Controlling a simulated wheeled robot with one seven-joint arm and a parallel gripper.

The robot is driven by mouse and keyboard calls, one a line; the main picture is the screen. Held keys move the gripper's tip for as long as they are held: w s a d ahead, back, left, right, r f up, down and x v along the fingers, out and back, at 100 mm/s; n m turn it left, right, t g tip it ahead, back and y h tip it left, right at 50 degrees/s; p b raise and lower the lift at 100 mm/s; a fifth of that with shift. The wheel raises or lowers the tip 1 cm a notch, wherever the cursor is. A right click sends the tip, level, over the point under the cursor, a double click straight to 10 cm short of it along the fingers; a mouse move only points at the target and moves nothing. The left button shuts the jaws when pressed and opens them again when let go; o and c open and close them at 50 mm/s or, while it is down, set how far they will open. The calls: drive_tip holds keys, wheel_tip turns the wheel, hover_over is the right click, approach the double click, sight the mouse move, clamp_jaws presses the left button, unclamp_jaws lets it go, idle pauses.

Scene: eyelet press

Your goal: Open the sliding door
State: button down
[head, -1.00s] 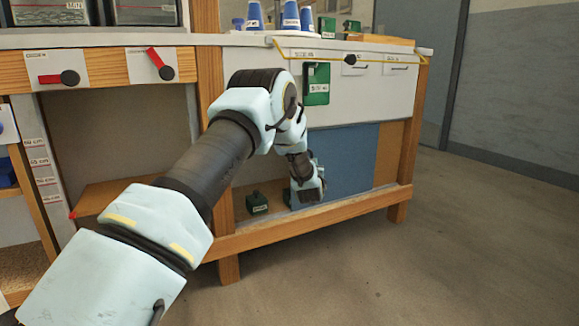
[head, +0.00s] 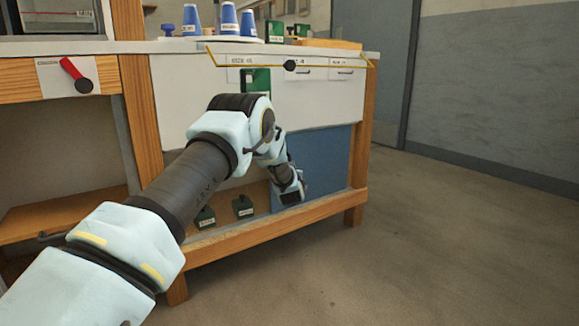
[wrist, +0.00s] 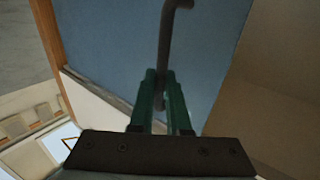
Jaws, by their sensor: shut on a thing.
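The sliding door is a blue panel (head: 322,155) in the lower cabinet; in the head view it covers the right part of the opening, up close to the right wooden post. The door (wrist: 110,45) also fills much of the wrist view, with a dark bar handle (wrist: 172,30) on it. My gripper (wrist: 160,80) is shut on this handle, one green finger on either side. In the head view my arm reaches down in front of the door's left part and hides its left edge; the fingers cannot be made out there.
Two green blocks (head: 205,217) stand on the shelf in the open left part of the cabinet. A wooden rail (head: 265,228) runs along the cabinet's bottom front. White drawers (head: 310,95) are above the door. The floor to the right is clear.

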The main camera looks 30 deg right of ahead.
drive_tip(key=c, duration=1.2)
unclamp_jaws()
drive_tip(key=shift+o, duration=0.2)
drive_tip(key=p+v, duration=0.4)
drive_tip(key=v, duration=0.6)
drive_tip(key=shift+s+a, duration=0.25)
drive_tip(key=shift+s, duration=0.1)
